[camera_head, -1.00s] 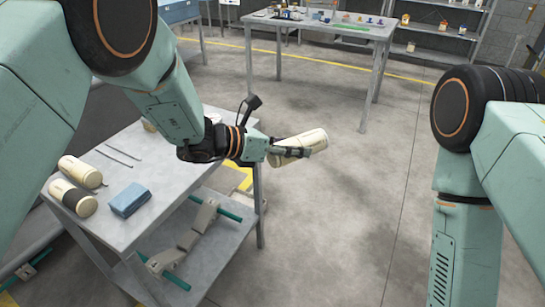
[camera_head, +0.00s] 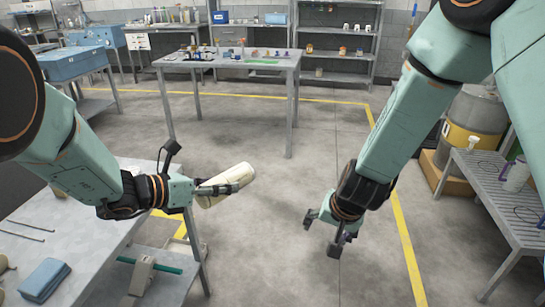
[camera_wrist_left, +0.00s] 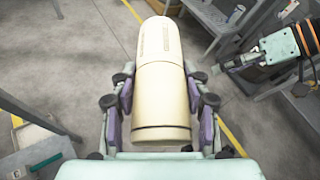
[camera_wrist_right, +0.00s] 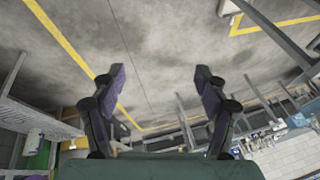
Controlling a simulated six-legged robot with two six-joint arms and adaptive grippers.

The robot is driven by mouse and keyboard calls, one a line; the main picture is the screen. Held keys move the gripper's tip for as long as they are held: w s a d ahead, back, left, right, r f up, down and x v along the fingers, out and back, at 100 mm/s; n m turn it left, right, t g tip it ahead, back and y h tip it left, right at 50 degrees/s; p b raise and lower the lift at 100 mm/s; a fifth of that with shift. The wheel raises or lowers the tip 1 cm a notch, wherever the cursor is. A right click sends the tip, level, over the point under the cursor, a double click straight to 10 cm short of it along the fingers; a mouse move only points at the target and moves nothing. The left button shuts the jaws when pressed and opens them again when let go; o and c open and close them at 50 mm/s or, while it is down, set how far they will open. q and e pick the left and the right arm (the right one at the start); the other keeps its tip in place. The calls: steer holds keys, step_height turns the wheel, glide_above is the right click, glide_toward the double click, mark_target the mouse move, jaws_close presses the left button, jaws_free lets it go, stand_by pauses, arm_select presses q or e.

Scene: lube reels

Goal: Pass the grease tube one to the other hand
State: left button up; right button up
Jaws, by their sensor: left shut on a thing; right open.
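The grease tube (camera_head: 226,184) is a cream cylinder with a dark ring. My left gripper (camera_head: 222,188) is shut on it and holds it in the air beyond the table's right edge. In the left wrist view the tube (camera_wrist_left: 162,80) lies between both fingers (camera_wrist_left: 162,108) and points away from the palm. My right gripper (camera_head: 322,230) is open and empty, to the right of the tube and apart from it, over the floor. It also shows at the right of the left wrist view (camera_wrist_left: 225,64). In the right wrist view its fingers (camera_wrist_right: 160,85) have only floor between them.
A grey table (camera_head: 80,245) at the left bears a blue box (camera_head: 44,280) and thin rods. A back table (camera_head: 225,62) holds small items. At the right are a grey bench (camera_head: 500,190) and a drum (camera_head: 475,120). The middle floor is clear.

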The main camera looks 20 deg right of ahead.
steer(key=w+a+r+m+y, duration=0.3)
steer(key=w+a+r+y, duration=0.15)
steer(key=w+r, duration=0.5)
steer(key=y, duration=0.4)
glide_toward(240, 176)
steer(key=shift+t, duration=0.3)
steer(key=x, duration=1.2)
steer(key=shift+s+f, duration=0.1)
steer(key=shift+f, duration=0.1)
